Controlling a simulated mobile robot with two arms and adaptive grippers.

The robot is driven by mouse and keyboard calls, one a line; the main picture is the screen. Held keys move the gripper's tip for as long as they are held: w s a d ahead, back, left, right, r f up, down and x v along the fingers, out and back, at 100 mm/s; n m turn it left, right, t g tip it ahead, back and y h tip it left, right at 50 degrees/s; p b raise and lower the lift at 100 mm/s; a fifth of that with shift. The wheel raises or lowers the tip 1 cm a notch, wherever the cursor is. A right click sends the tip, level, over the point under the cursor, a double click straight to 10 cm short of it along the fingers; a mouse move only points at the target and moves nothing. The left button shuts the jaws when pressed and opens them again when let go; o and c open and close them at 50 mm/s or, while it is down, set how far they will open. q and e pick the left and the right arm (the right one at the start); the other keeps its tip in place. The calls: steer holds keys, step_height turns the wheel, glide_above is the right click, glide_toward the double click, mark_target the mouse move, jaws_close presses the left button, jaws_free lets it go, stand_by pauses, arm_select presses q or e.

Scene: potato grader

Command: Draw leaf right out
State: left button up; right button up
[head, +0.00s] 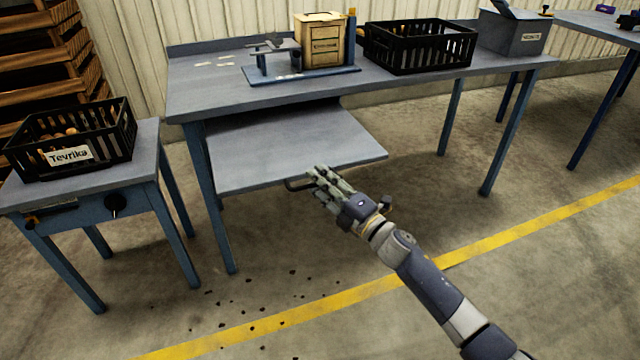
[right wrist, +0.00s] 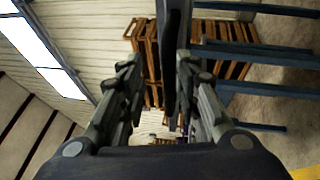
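The leaf (head: 285,148) is a grey board that sticks out from under the top of the long blue-legged table (head: 220,98). Its back part is hidden under the tabletop. A dark handle (head: 298,184) sits at its front edge. My right gripper (head: 318,178) is at this handle, with its fingers around or right beside it. In the right wrist view a dark bar (right wrist: 174,60) runs between the two fingers, which stand on both sides of it with small gaps. I cannot tell if they press on it. My left gripper is not in view.
A smaller table with a black crate (head: 122,150) labelled Tevrika stands at the left. On the long table are a wooden box (head: 322,42), another black crate (head: 418,62) and a grey bin (head: 512,45). The floor in front is open, with dark crumbs and a yellow line (head: 360,292).

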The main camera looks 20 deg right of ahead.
steer(key=shift+f, duration=0.4)
steer(key=v, duration=1.2)
steer(key=shift+r, duration=0.3)
